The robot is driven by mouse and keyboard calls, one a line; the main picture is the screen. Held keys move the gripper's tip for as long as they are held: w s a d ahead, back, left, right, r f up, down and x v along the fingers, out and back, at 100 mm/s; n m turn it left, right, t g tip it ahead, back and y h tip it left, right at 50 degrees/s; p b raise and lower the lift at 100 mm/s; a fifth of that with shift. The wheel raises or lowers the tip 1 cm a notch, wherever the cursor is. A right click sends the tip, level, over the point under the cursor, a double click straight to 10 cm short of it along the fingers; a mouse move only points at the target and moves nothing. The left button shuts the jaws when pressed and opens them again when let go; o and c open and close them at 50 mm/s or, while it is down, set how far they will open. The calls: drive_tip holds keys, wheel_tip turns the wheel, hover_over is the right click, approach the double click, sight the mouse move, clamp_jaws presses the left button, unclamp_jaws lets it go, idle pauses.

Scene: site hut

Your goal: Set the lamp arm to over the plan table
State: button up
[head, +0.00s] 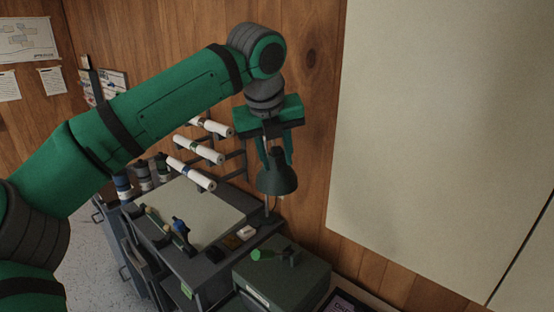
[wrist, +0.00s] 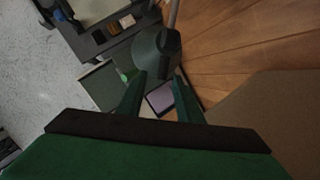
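The lamp has a dark conical shade (head: 278,172), which also shows in the wrist view (wrist: 157,55), near the right end of the plan table. Its thin grey arm (wrist: 173,14) runs up out of the wrist view; in the head view much of it is hidden. The plan table (head: 200,205) has a pale sheet on its top, left of the shade. My gripper (head: 276,158) points down at the shade. In the wrist view its fingers (wrist: 160,76) are apart with a gap between them, tips close to the shade's edge; I cannot tell whether they touch it.
Rolled plans (head: 198,148) sit on a wall rack behind the table. Small tools and a blue-topped item (head: 180,226) lie along the table's front. A dark green box (head: 285,278) stands right of the table. A large pale board (head: 440,130) covers the right wall.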

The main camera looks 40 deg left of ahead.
drive_tip(key=shift+w+d+f, duration=0.15)
drive_tip(key=shift+w+f, duration=0.15)
drive_tip(key=shift+f, duration=0.15)
clamp_jaws()
